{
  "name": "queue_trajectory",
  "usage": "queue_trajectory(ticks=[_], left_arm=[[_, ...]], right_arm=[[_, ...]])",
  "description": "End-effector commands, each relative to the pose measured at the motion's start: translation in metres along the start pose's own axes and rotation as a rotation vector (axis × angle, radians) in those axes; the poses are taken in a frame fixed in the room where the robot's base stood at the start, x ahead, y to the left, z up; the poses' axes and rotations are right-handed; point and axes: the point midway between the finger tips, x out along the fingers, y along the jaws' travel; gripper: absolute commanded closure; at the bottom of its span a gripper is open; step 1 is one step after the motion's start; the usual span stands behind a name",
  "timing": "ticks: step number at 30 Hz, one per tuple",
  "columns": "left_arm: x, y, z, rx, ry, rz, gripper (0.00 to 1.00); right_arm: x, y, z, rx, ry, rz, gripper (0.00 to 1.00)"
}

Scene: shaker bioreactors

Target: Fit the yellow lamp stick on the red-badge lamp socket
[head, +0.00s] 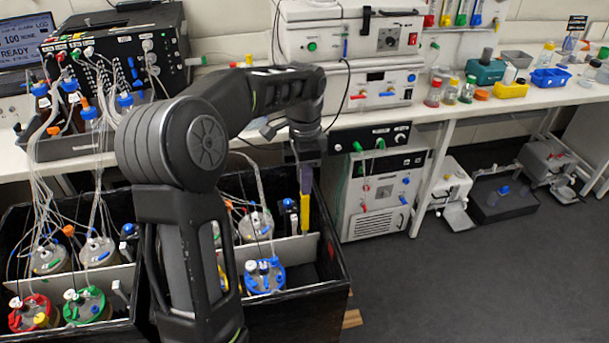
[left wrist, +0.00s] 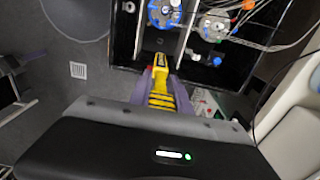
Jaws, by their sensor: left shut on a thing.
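The yellow lamp stick (head: 305,213) hangs upright below my left gripper (head: 306,182) in the head view, over the right part of the black box. In the left wrist view the yellow stick (left wrist: 160,78) sits between the purple fingers of my left gripper (left wrist: 161,92), which are shut on it. Its far end points toward the box. A red-lidded vessel (head: 30,313) stands at the front left of the boxes. I cannot make out a red badge on a lamp socket; my left arm covers part of the boxes. My right gripper is not in view.
The black box (head: 338,290) has tall walls and a pale divider. It holds a blue-lidded vessel (head: 264,276) and other vessels with loose tubing. A green-lidded vessel (head: 87,305) is at the left. A white cabinet (head: 375,200) stands behind.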

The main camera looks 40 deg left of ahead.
Motion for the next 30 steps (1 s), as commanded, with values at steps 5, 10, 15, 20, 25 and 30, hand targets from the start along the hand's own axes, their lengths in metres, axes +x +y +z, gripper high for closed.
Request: queue_trajectory(ticks=[5, 10, 15, 20, 25, 30], left_arm=[[0.013, 0.001, 0.0, 0.0, -0.002, 0.002, 1.0], [0.026, 0.001, 0.0, 0.0, -0.001, 0.002, 1.0], [0.04, 0.0, 0.0, 0.0, -0.001, 0.001, 1.0], [0.053, 0.001, 0.0, -0.001, -0.001, 0.002, 1.0], [0.067, 0.0, 0.0, -0.001, -0.001, 0.001, 1.0], [0.08, 0.001, 0.0, 0.0, -0.001, 0.002, 1.0]], right_arm=[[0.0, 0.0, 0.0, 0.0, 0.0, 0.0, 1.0], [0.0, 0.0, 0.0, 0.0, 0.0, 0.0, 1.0], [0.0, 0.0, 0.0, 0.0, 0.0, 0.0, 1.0], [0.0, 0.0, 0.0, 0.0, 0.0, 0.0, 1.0], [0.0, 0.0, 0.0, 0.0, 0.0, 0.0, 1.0], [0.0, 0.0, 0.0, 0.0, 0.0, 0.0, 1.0]])
